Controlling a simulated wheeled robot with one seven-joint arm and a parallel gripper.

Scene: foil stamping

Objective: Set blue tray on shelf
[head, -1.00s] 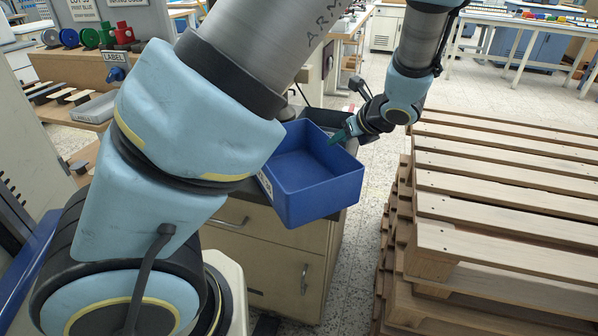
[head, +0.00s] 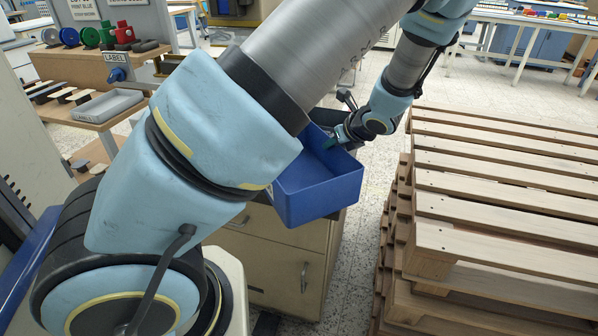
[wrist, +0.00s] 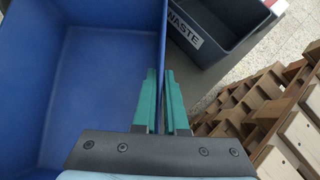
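The blue tray (head: 318,195) is an open, square box on the beige drawer cabinet, its near corner overhanging the front; my arm hides its left part. In the wrist view the blue tray (wrist: 85,90) fills the left side. My gripper (head: 332,142) is at the tray's far right wall. In the wrist view its green fingers (wrist: 162,95) stand close together, one inside and one outside the wall, and look shut on it. A wooden shelf unit (head: 95,118) with a "LABEL" sign stands at left, partly hidden by my arm.
A dark bin marked "WASTE" (wrist: 215,35) stands right beside the tray. Stacked wooden pallets (head: 490,215) fill the right, with a narrow strip of floor between. A grey tray (head: 107,105) lies on the shelf unit; coloured spools (head: 90,37) sit on its top.

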